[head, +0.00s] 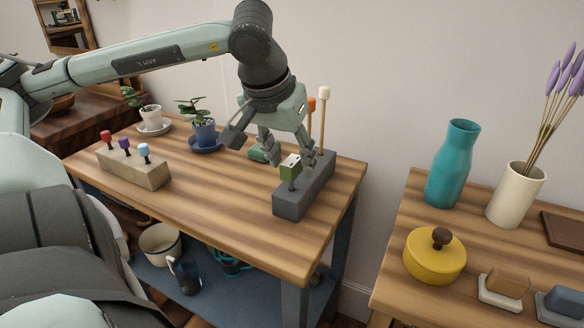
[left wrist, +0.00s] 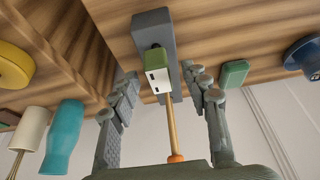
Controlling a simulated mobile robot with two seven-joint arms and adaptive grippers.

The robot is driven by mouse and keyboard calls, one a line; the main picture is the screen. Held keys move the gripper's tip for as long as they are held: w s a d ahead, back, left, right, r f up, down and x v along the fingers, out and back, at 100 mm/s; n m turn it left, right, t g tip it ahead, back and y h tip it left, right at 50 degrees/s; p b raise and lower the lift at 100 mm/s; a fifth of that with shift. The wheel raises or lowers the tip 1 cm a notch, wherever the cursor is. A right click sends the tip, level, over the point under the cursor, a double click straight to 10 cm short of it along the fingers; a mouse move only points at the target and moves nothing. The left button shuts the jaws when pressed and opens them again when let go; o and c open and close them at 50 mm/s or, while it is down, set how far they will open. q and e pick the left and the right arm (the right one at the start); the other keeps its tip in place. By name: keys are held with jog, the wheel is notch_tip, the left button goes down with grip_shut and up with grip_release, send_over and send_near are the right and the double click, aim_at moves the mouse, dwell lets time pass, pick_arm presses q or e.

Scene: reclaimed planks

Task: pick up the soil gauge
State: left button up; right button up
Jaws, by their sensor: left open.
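The soil gauge appears to be the small green-bodied piece with a pale, dark-marked face (head: 290,168). It stands upright in a grey block (head: 288,206) near the right end of the plank table; its lower part is hidden in the block. My left gripper (head: 288,154) points down just above and behind it, open. In the left wrist view the gauge (left wrist: 155,72) shows between the spread fingers (left wrist: 164,86), with no clear contact. My right gripper is not in view.
Orange-topped (head: 311,104) and cream-topped (head: 324,93) sticks rise from the same block, close to my fingers. A green item (head: 257,153) lies behind. A wooden block (head: 133,169) with coloured-topped tools stands left; the table front between is clear.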

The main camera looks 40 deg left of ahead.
pick_arm(q)
jog(key=shift+w+f, duration=0.25)
jog(key=shift+f, duration=0.25)
jog(key=shift+c, duration=1.1)
grip_shut()
jog(key=shift+r, duration=0.15)
